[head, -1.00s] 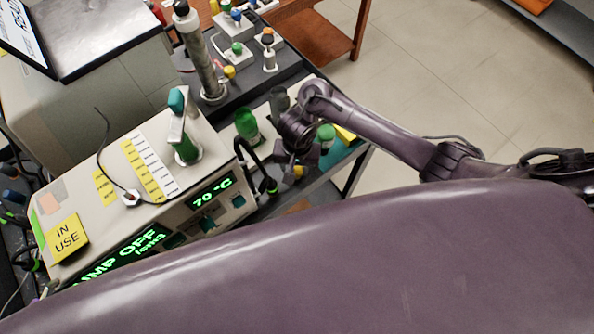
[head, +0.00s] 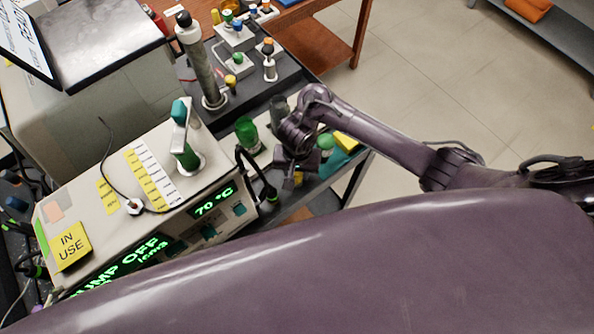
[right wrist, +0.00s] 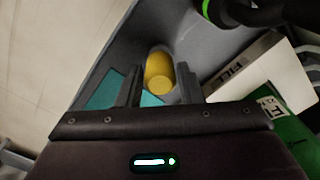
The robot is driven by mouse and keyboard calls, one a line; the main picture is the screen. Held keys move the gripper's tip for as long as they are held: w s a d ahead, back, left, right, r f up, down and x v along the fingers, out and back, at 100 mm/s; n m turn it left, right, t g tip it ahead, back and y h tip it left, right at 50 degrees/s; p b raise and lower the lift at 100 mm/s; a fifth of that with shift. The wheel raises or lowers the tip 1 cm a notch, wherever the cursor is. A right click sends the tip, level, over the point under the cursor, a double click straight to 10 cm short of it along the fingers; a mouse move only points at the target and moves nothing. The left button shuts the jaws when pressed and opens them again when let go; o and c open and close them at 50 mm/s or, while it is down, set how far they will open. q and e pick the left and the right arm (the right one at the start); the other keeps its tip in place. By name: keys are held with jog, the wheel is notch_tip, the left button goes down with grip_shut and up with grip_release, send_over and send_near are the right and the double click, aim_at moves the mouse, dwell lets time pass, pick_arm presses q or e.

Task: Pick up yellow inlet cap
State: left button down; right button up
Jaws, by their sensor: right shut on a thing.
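The yellow inlet cap (right wrist: 159,72) is a short yellow cylinder in the right wrist view, between the two dark fingers of my right gripper (right wrist: 160,85). The fingers are shut on it. In the head view my right gripper (head: 292,168) points down over the front edge of the cart, beside the instrument. The yellow cap (head: 298,178) shows there only as a small patch at the fingertips. Whether it touches the surface below cannot be told. My left gripper is not in view.
The beige instrument (head: 120,205) with a lit display stands left of the gripper, with a black hose (head: 248,170) close by. A green bottle (head: 247,133) and a green-capped container (head: 325,142) stand nearby. Open floor (head: 450,90) lies to the right.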

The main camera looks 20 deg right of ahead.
notch_tip(320, 180, up, 7)
jog(key=p, duration=0.5)
jog(key=shift+w, duration=0.1)
jog(key=shift+w+a+f+b, duration=0.1)
jog(key=shift+w+b, duration=0.1)
jog(key=shift+b, duration=0.15)
jog(key=shift+a+r, duration=0.1)
jog(key=shift+r, duration=0.4)
jog(key=shift+r+b, duration=0.3)
jog(key=shift+b, duration=0.1)
